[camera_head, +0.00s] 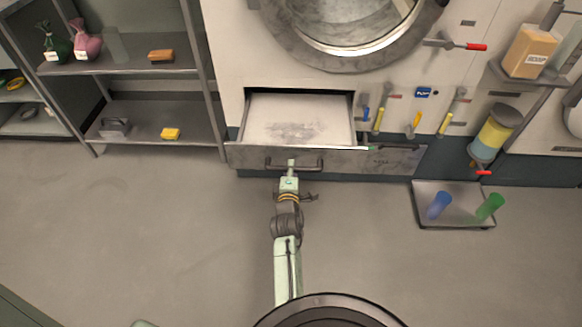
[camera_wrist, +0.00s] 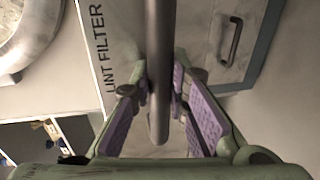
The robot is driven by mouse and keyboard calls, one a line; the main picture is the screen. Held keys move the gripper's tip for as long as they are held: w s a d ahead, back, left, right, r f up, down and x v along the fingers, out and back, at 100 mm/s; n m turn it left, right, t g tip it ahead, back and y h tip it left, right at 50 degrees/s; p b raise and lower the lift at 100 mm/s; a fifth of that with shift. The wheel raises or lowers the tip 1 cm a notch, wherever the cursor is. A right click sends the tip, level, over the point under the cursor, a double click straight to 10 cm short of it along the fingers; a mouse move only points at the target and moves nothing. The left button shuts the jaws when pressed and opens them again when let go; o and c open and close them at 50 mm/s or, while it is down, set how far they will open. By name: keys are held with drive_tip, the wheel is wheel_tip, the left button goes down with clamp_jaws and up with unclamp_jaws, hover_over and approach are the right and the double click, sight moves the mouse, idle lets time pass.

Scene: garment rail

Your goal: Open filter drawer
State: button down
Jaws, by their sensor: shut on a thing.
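The filter drawer (camera_head: 245,158) is pulled out from the front of the machine below the round door. Its pale interior, with a grey patch of lint, shows from above. Its bar handle (camera_head: 313,167) is on the front panel. My gripper (camera_head: 291,168) is at the middle of this handle. In the wrist view the handle bar (camera_wrist: 160,50) runs between the purple finger pads of my gripper (camera_wrist: 160,95), which is shut on it. The panel beside it reads "LINT FILTER". The exact pad contact is partly hidden by the bar.
A shelf rack (camera_head: 125,100) with bags and small blocks stands at the left. A tray (camera_head: 455,222) with a blue and a green cup lies on the floor at the right. Coloured valve levers (camera_head: 415,122) are right of the drawer. The floor before the drawer is clear.

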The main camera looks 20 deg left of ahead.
drive_tip(key=c, duration=1.5)
unclamp_jaws()
drive_tip(key=shift+c, duration=0.2)
